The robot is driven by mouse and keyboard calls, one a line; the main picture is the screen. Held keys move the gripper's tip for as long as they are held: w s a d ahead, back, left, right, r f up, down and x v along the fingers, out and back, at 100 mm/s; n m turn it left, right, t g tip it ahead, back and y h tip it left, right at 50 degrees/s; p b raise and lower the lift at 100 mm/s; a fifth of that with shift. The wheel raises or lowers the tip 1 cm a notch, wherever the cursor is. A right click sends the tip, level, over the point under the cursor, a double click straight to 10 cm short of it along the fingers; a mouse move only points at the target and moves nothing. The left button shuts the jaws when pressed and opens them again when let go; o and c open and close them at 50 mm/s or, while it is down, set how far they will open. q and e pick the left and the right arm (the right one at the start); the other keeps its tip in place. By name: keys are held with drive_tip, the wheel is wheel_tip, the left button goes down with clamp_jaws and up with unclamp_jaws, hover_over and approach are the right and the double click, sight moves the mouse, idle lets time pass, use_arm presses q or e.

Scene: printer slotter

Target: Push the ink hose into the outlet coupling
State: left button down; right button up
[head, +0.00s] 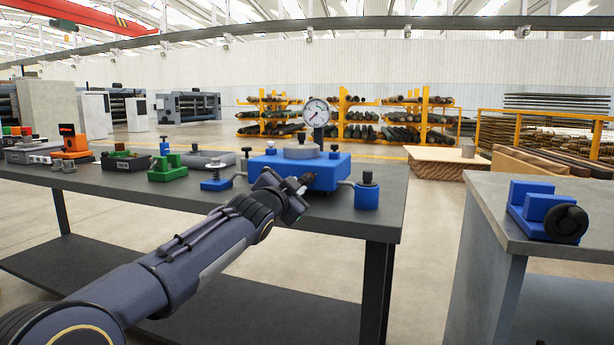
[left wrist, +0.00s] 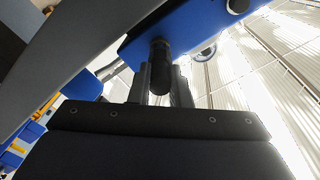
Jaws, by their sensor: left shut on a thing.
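My left gripper (head: 301,184) is at the front face of the blue unit (head: 330,166) on the dark workbench. In the left wrist view, my left gripper's fingers (left wrist: 162,82) are closed around a dark cylinder, apparently the ink hose (left wrist: 160,50). Its far end is close to or against the underside of the blue unit (left wrist: 180,25); I cannot tell whether it is inserted. In the head view the gripper mostly hides the held piece. The outlet coupling cannot be made out clearly. My right gripper is not in view.
A round pressure gauge (head: 316,112) stands on the unit. A blue canister (head: 366,193) is on its right, and a blue spring device (head: 217,180) and green block (head: 168,169) on its left. A side table (head: 490,210) holds a blue clamp (head: 546,211). Open floor separates the tables.

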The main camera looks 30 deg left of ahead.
use_arm(q)
drive_tip(key=shift+m, duration=1)
drive_tip(key=shift+r+m, duration=0.1)
drive_tip(key=shift+m, duration=0.5)
drive_tip(key=c, duration=1.3)
unclamp_jaws()
